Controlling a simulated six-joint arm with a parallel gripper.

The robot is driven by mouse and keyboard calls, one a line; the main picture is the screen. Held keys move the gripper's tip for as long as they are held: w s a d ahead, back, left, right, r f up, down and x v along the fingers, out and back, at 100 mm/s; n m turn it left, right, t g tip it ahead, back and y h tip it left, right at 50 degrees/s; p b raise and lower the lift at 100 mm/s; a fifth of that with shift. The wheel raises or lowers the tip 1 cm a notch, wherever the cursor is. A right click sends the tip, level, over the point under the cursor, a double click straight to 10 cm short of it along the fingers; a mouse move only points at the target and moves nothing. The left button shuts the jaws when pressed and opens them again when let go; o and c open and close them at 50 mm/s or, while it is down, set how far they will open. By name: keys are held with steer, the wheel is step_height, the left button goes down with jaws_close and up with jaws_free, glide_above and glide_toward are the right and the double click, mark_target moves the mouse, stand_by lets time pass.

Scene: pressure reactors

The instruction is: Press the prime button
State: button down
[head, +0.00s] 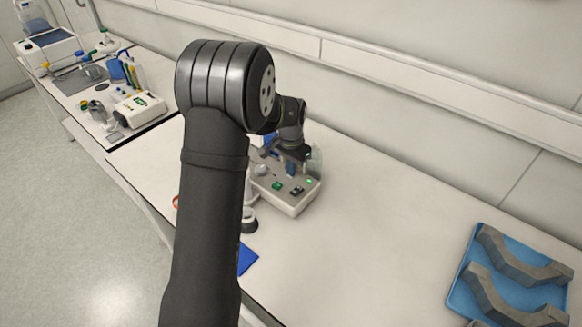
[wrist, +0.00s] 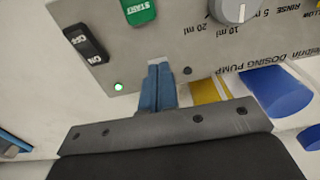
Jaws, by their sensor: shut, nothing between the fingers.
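The dosing pump (head: 289,205) is a pale box on the bench in the head view. Its panel (wrist: 185,40) appears upside down in the wrist view, with a green START button (wrist: 138,11), a black ON/OFF rocker (wrist: 86,43), a lit green lamp (wrist: 118,87) and a grey dial (wrist: 234,8). No button marked prime can be read; it may be hidden behind my fingers. My gripper (wrist: 158,72) is shut and empty, its blue fingertips over the panel near its edge, between the lamp and a small dark dot. I cannot tell whether they touch it.
A yellow item (wrist: 209,98) and a blue cylinder (wrist: 274,92) lie close beside my fingers in the wrist view. A blue tray (head: 459,291) with grey curved parts sits at the right of the bench. The bench between is clear. The wall runs behind.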

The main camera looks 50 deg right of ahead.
step_height(320, 180, up, 14)
stand_by(0.4)
stand_by(0.4)
steer(key=w+a+r+n+t+h, duration=0.1)
steer(key=a+r+n, duration=0.25)
steer(key=a, duration=0.95)
steer(key=w+a+r+n+t+h, duration=0.1)
steer(key=a+r+n, duration=0.3)
steer(key=a, duration=0.9)
steer(key=s+a+f+n+t, duration=0.1)
steer(key=s+a+f, duration=0.3)
steer(key=a, duration=0.6)
steer(key=s+a+f+n+t, duration=0.2)
steer(key=s+a+f+n, duration=0.2)
steer(key=s+a, duration=0.3)
steer(key=a, duration=0.3)
steer(key=shift+s+a+n, duration=0.2)
steer(key=shift+a+n, duration=0.05)
steer(key=shift+n, duration=0.1)
